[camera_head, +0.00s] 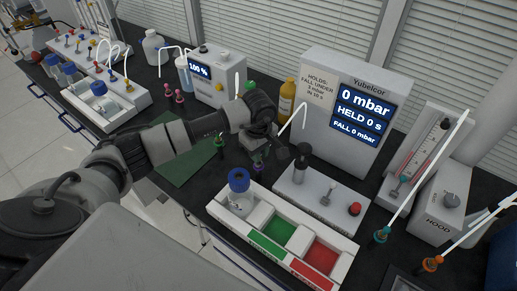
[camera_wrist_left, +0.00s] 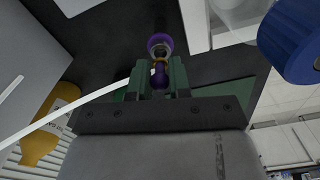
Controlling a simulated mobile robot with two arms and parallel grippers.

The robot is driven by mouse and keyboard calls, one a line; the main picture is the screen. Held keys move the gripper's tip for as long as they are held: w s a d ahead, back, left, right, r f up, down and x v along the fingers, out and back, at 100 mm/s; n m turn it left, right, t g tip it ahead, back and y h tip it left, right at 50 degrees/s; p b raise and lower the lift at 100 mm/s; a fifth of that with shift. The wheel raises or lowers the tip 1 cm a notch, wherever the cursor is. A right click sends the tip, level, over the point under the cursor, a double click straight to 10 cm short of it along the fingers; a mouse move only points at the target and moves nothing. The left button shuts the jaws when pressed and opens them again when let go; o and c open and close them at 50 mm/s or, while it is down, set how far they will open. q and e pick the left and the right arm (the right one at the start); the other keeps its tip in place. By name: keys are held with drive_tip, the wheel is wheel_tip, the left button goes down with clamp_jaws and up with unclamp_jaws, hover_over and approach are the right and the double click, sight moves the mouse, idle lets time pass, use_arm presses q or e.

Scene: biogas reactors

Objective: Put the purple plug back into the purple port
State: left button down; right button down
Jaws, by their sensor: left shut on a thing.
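My left gripper (camera_head: 262,150) is over the bench, between the green plug and the grey block with the red knob. It is shut on the purple plug (camera_head: 258,166), which hangs below the fingers. In the left wrist view the gripper (camera_wrist_left: 160,88) has its green fingers around the narrow purple stem. The plug's round purple head (camera_wrist_left: 160,43) and a gold ring stick out past the fingertips. I cannot make out the purple port in either view. My right gripper is not in view.
A tray (camera_head: 222,212) with a blue-capped jar (camera_head: 239,190) and green and red compartments lies in front. The Yubelcor box (camera_head: 350,100) reads 0 mbar. A green plug (camera_head: 219,141) stands left of the gripper. A yellow bottle (camera_head: 287,100) stands behind. A multi-port block (camera_head: 120,108) is far left.

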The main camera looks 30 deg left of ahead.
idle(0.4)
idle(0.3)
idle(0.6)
use_arm(q)
drive_tip(key=shift+b, duration=0.4)
drive_tip(key=shift+f+b, duration=0.25)
drive_tip(key=shift+b, duration=0.15)
drive_tip(key=shift+f+b, duration=0.65)
drive_tip(key=shift+b, duration=0.05)
idle(0.4)
idle(0.3)
drive_tip(key=c, duration=1)
unclamp_jaws()
